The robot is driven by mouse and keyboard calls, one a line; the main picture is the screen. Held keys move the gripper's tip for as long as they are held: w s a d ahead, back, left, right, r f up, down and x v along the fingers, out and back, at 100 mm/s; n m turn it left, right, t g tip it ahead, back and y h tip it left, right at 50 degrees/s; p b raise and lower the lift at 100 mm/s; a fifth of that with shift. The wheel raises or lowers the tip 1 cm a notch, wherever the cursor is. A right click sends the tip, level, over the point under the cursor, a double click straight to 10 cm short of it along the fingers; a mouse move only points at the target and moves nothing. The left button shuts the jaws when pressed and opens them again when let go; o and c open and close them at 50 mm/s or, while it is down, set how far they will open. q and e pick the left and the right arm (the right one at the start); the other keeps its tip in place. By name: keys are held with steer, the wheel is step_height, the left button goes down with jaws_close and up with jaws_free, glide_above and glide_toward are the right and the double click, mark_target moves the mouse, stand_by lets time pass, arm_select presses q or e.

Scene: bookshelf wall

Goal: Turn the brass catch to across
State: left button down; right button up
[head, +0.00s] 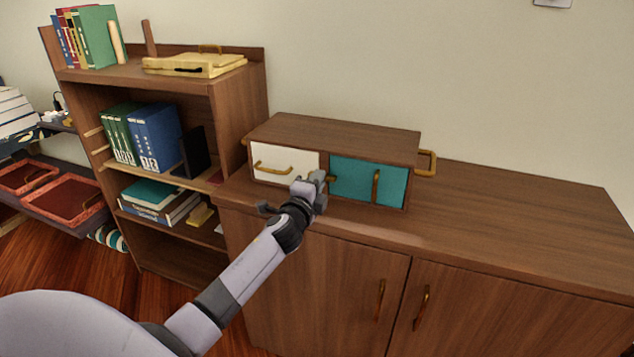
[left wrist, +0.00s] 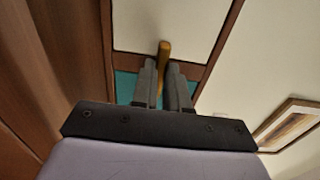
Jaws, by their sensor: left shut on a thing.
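The brass catch (left wrist: 164,48) sits at the divider between a white front (head: 285,163) and a teal front (head: 352,180) of a small wooden cabinet (head: 335,136). In the left wrist view its visible part runs crosswise to the divider, reaching over the white front. In the head view only a small bit of the catch (head: 331,179) shows beside my fingers. My left gripper (head: 318,181) is shut on the catch. Its fingers also show in the left wrist view (left wrist: 166,76) and hide the rest of the catch. My right gripper is not in view.
The cabinet stands on a long wooden sideboard (head: 510,215) with clear room to its right. Brass handles (head: 272,168) project from the cabinet's fronts and sides. A bookshelf (head: 236,125) with books stands close on the left. Red trays (head: 65,195) lie farther left.

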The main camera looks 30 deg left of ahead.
arm_select(q)
steer(key=shift+f, duration=0.1)
steer(key=c, duration=1.1)
jaws_free()
steer(key=shift+c, duration=0.2)
steer(key=shift+s, duration=0.15)
steer(key=v, duration=0.7)
steer(key=shift+p, duration=0.35)
